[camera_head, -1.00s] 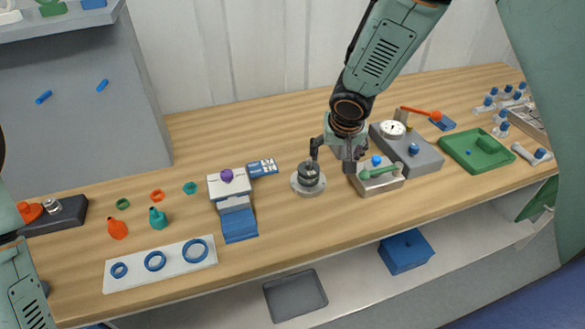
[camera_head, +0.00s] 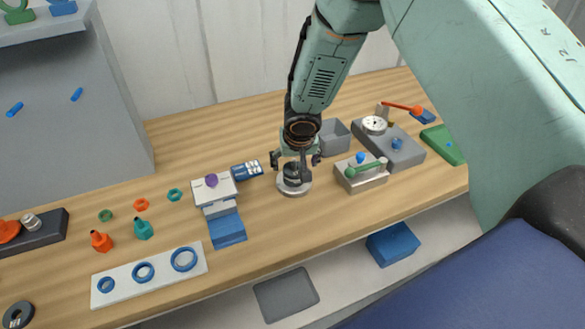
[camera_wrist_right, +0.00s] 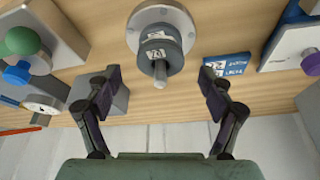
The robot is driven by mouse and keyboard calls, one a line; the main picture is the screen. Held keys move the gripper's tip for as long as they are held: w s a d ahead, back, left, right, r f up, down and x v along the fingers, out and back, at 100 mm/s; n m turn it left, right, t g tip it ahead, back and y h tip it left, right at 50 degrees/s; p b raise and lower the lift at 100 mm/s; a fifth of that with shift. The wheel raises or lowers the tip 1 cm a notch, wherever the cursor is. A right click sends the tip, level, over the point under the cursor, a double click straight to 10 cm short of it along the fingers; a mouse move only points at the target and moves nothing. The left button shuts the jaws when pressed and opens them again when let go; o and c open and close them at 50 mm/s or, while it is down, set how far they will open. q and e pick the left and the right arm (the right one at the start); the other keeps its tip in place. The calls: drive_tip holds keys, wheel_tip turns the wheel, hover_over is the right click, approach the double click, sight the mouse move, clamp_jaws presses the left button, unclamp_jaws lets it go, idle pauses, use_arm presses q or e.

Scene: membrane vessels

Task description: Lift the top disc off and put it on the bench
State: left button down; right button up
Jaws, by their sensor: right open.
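A stack of dark grey discs (camera_head: 292,171) sits on a post with a round light grey base (camera_head: 294,190) on the bench (camera_head: 265,222). In the right wrist view the top disc (camera_wrist_right: 160,54) has a white label, and the post tip (camera_wrist_right: 160,76) sticks out through it. My right gripper (camera_head: 296,160) is open at the stack, its arm coming from above. The gripper partly hides the stack in the head view. My left gripper is out of view.
A grey open box (camera_head: 335,137) and a metal block with a green handle (camera_head: 361,174) stand right of the stack. A blue labelled card (camera_head: 246,170) and white-blue fixture (camera_head: 217,200) are left. A dark ring (camera_head: 18,314) lies far left. Bench in front is clear.

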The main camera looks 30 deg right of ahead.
drive_tip(key=shift+x, duration=0.8)
drive_tip(key=shift+a+f, duration=0.1)
drive_tip(key=shift+f, duration=0.05)
drive_tip(key=shift+c, duration=0.2)
drive_tip(key=c, duration=1.2)
